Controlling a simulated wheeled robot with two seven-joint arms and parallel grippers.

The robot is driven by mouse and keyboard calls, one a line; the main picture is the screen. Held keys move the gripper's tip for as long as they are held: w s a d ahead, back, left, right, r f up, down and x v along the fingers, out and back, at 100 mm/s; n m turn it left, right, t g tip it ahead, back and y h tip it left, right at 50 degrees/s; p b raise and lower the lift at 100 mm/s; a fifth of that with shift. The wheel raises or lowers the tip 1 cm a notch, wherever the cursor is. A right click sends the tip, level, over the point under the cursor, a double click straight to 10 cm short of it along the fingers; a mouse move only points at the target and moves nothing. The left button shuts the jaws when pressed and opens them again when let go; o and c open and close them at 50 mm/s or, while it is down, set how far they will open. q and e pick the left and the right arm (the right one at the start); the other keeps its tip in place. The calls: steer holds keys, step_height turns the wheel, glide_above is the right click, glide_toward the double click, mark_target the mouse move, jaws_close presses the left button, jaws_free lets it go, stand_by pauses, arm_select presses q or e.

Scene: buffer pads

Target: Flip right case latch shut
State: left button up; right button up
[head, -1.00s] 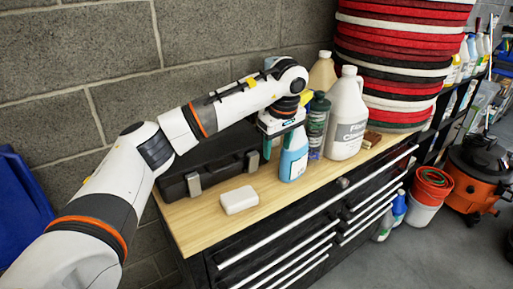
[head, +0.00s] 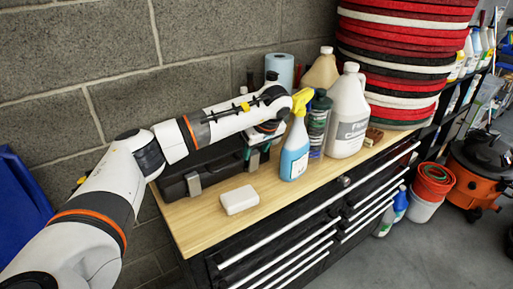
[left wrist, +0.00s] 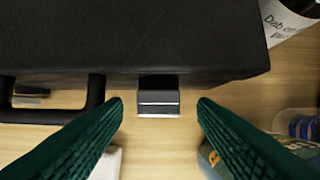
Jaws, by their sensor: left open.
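The black case (head: 172,189) lies on the wooden top with its front toward me, largely behind my left arm. In the left wrist view its dark lid (left wrist: 130,38) fills the upper part. The right latch (left wrist: 158,97), a grey metal tab, juts from the case's front edge; I cannot tell how far it is flipped. My left gripper (head: 257,153) is at the right part of the case front, beside the spray bottle. In the left wrist view the open green fingers (left wrist: 159,108) stand either side of the latch, with nothing between them touching. My right gripper is out of view.
The left latch (head: 193,184) shows on the case front. A blue spray bottle (head: 294,155) stands close right of my gripper. A white block (head: 239,200) lies in front of the case. The case's handle (left wrist: 95,92) is left of the right latch. Jugs (head: 347,115) stand further right.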

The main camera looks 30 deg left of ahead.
arm_select(q)
steer(key=shift+a+f, duration=0.15)
steer(key=shift+f, duration=0.05)
steer(key=c, duration=1)
steer(key=shift+w+a+r+h+p, duration=0.1)
steer(key=shift+a+r+h+p, duration=0.15)
steer(key=shift+a+h+p, duration=0.2)
steer(key=shift+w+a+f+g+h, duration=0.1)
steer(key=shift+w+a+g+h, duration=0.1)
steer(key=shift+g+h, duration=0.25)
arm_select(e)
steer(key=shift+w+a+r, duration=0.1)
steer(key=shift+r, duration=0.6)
arm_select(q)
steer(key=o, duration=1)
